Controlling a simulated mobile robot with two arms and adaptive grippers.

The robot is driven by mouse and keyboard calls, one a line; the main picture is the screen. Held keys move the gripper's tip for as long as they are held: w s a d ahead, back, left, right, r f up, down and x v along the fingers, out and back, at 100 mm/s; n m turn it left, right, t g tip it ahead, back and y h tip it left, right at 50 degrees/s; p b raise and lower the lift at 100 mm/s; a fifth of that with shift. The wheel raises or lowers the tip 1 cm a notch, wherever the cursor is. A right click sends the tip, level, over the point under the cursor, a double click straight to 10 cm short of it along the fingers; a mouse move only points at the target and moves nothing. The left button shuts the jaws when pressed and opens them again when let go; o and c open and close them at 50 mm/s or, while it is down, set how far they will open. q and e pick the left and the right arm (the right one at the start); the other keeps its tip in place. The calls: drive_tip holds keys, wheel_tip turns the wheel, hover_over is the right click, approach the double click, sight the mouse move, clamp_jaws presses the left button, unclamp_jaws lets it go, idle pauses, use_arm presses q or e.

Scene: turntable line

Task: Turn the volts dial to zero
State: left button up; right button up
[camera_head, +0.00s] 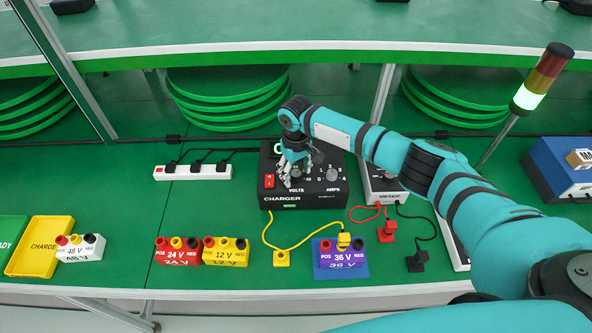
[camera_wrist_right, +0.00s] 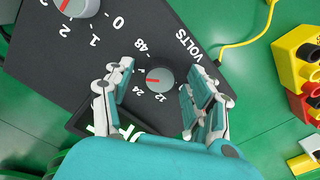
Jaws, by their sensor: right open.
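The volts dial (camera_wrist_right: 159,80) is a grey round knob with a red pointer line on the black charger (camera_head: 310,198). In the right wrist view its pointer faces left, toward a scale mark partly hidden by a finger; 48, 24 and 12 are readable around it. My right gripper (camera_wrist_right: 158,97) is open, with its fingers on either side of the dial and a visible gap to it. In the head view the right gripper (camera_head: 292,172) is over the charger's left part and partly hides the dial. My left gripper is not in view.
The amps dial (camera_head: 332,174) is right of the gripper and a red switch (camera_head: 269,181) is left. The meter (camera_head: 382,186) stands close on the right, under my right arm.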

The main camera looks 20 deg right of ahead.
drive_tip(key=c, duration=1.1)
drive_tip(key=shift+c, duration=0.2)
